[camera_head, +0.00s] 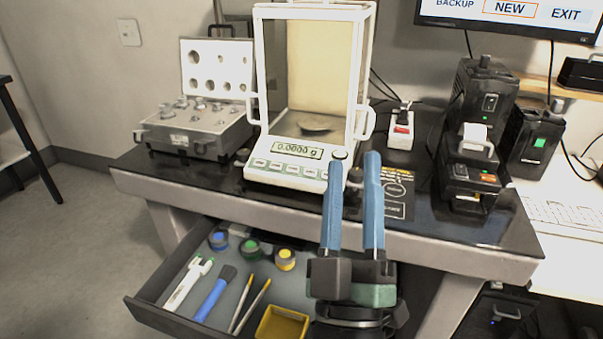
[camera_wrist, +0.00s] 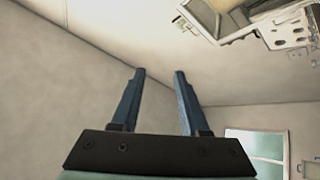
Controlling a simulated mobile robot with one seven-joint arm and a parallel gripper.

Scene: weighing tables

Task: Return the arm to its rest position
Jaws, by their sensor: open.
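My gripper (camera_head: 356,160) has two blue fingers that stand apart with nothing between them. In the head view the fingers point up the picture, in front of the balance's lower right corner and above the open drawer. In the wrist view my gripper (camera_wrist: 158,72) is also open and empty, against bare wall and ceiling. The analytical balance (camera_head: 290,172) stands on the dark table and its display reads 0.0000 g. The fingers cover part of the table's front edge and of the drawer's right side.
An open drawer (camera_head: 150,312) holds a brush (camera_head: 214,296), a yellow tray (camera_head: 283,324) and several small tools. A weight case (camera_head: 195,140) stands open at left. Black devices (camera_head: 478,130) stand at right under a monitor (camera_head: 515,14). Floor at left is clear.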

